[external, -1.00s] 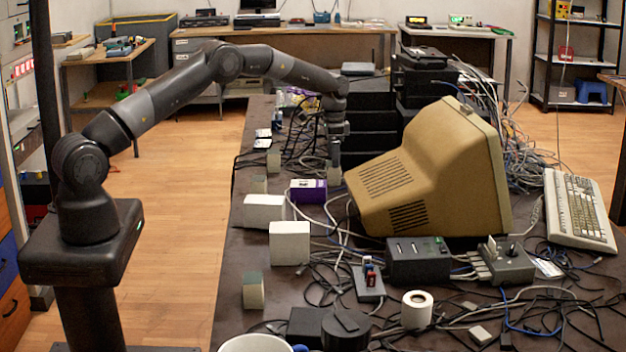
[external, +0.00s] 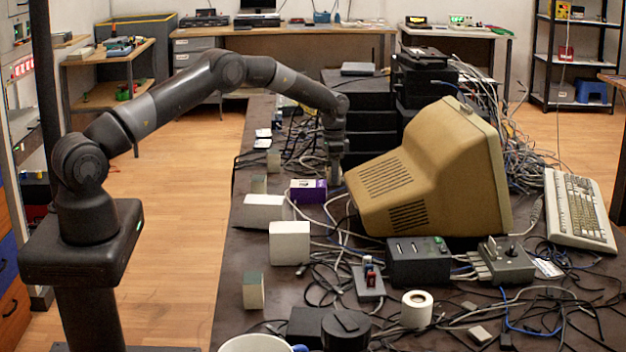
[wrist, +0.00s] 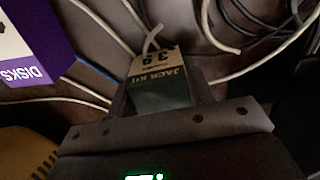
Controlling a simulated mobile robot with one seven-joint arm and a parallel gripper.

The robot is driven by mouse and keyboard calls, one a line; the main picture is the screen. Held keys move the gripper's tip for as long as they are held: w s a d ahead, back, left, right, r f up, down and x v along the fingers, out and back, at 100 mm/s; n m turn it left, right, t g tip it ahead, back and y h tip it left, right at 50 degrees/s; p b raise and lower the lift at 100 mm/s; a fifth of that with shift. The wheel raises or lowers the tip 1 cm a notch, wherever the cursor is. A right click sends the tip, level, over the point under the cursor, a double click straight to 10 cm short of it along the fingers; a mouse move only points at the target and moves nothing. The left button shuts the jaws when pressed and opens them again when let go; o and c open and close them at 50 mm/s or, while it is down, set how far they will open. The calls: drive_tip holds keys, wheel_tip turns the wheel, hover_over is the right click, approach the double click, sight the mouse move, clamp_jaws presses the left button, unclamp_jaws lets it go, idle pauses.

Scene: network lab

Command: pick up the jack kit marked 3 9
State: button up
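The jack kit marked 3 9 (wrist: 158,78) is a small box with a tan label face and a grey-green side. In the wrist view it sits upper middle, between the two fingers of my gripper (wrist: 160,98). The fingers stand close along its left and right sides; contact is hard to tell. In the external view my gripper (external: 335,172) points down beside the beige monitor's left edge, low over the table. The kit is mostly hidden there.
A purple and white disks box (external: 308,190) stands just left of my gripper; it also shows in the wrist view (wrist: 32,65). The beige monitor (external: 430,175) is close on the right. Cables lie around. White boxes (external: 289,243) stand nearer the front.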

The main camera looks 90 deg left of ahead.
drive_tip(key=c, duration=0.5)
drive_tip(key=shift+r, duration=0.15)
